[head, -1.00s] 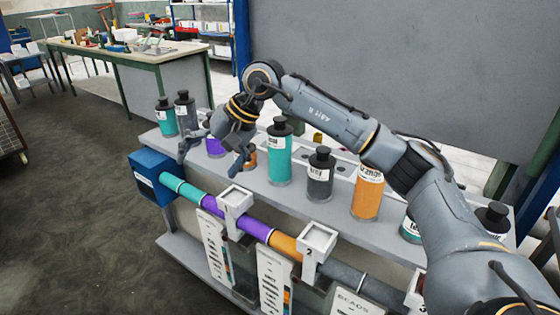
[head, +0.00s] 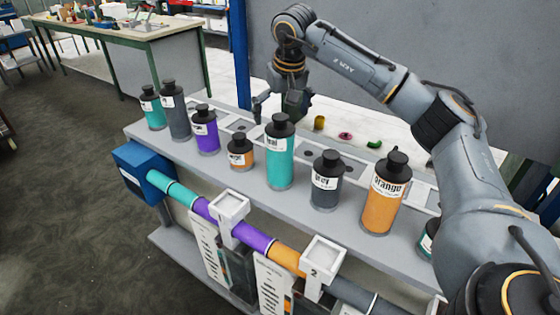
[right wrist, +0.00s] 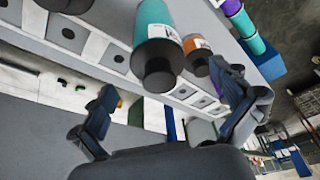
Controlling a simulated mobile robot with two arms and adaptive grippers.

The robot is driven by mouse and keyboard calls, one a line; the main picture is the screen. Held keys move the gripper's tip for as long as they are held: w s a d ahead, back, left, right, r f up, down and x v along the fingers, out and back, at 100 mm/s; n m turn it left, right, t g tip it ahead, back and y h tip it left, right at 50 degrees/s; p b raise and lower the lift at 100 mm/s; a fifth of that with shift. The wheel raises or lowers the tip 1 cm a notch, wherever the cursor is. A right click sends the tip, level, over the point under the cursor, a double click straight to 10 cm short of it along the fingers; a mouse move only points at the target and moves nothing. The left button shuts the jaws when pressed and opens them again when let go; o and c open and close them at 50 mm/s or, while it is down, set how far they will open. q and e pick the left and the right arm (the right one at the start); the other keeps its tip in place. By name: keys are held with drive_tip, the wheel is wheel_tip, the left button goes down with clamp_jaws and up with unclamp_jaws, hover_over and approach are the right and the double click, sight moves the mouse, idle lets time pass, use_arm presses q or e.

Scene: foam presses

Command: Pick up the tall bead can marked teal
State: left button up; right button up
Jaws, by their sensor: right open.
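The tall teal can (head: 280,160), with a dark cap and a white label, stands upright in the row on the grey bench. It also shows in the right wrist view (right wrist: 157,22), cap towards the camera. My right gripper (head: 276,108) is open and empty, close to the can's cap and seemingly above or behind it. In the right wrist view the open fingers (right wrist: 170,104) lie either side of the cap in the picture, apart from it. My left gripper is out of view.
Left of the teal can stand a small orange can (head: 240,153), a purple can (head: 205,130), a dark can (head: 174,112) and a shorter teal can (head: 152,107). A grey can (head: 326,180) and a large orange can (head: 384,195) stand right. A coloured pipe (head: 255,240) runs in front.

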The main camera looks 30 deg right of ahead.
sight(282, 129)
drive_tip(key=x, duration=0.2)
drive_tip(key=shift+w+d+f, duration=0.2)
drive_tip(key=shift+p+x, duration=0.7)
drive_tip(key=shift+x, duration=0.4)
drive_tip(key=shift+s+x, duration=0.2)
drive_tip(key=shift+x, duration=1)
drive_tip(key=shift+w+d+f+p, duration=0.1)
drive_tip(key=shift+d+f+p, duration=0.1)
drive_tip(key=shift+f+p, duration=0.15)
drive_tip(key=shift+f, duration=0.1)
drive_tip(key=shift+a, duration=0.1)
drive_tip(key=shift+c, duration=0.4)
drive_tip(key=c, duration=1.8)
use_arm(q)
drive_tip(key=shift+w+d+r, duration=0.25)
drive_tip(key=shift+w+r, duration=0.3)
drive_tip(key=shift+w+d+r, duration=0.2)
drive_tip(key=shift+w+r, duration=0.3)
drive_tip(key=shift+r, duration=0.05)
